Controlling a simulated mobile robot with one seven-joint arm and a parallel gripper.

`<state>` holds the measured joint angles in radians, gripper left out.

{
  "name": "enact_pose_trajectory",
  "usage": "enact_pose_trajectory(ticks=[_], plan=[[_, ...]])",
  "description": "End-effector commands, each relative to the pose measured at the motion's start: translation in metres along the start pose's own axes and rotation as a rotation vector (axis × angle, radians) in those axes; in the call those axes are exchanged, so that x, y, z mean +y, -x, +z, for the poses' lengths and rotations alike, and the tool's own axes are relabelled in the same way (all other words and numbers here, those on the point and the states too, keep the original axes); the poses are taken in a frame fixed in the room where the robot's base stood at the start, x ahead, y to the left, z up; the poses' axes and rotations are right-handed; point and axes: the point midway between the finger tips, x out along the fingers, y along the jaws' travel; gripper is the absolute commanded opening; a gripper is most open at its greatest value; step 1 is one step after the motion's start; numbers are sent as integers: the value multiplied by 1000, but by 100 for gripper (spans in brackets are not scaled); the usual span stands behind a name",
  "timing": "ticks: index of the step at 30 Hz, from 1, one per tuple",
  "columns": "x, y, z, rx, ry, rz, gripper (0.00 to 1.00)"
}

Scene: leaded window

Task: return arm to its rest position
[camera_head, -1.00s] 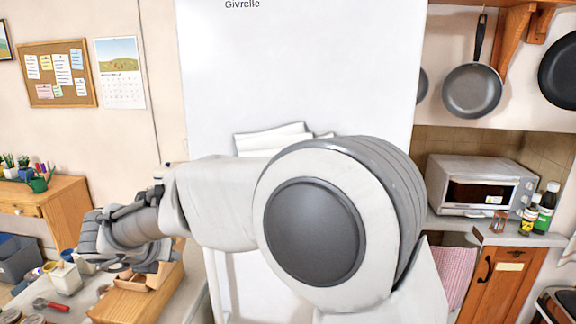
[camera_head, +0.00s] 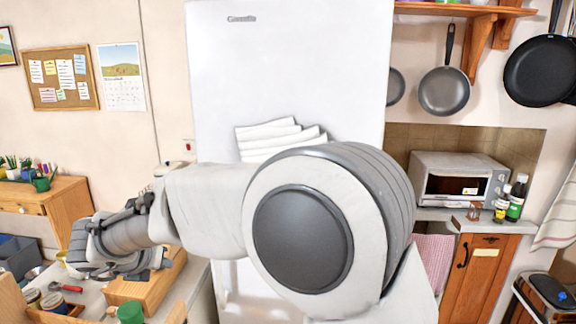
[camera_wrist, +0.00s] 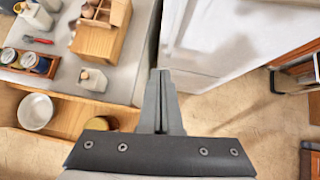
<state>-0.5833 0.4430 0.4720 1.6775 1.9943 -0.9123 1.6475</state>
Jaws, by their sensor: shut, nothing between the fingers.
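My gripper (camera_wrist: 160,100) shows in the wrist view with its two fingers together and nothing between them. It points past the edge of the grey worktop (camera_wrist: 118,78), with the tan floor below. In the head view my white and grey arm stretches across the middle, its wrist end at the left over the worktop. The fingertips cannot be made out there. The arm hides the lower part of the tall white fridge (camera_head: 290,70).
A wooden box with compartments (camera_wrist: 100,30), a jar tray (camera_wrist: 30,62) and a small pale container (camera_wrist: 92,80) stand on the worktop. A microwave (camera_head: 455,180) and hanging pans (camera_head: 444,90) are at right. Floor is open beside the worktop.

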Motion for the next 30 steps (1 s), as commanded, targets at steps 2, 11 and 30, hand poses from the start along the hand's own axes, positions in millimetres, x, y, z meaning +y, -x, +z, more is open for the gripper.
enact_pose_trajectory(ticks=[2, 11, 30], plan=[[-7, 4, 18, -47, 42, 19, 0], [-58, 60, 124, -459, 698, 128, 0], [-289, 152, -21, -360, 2651, 116, 0]])
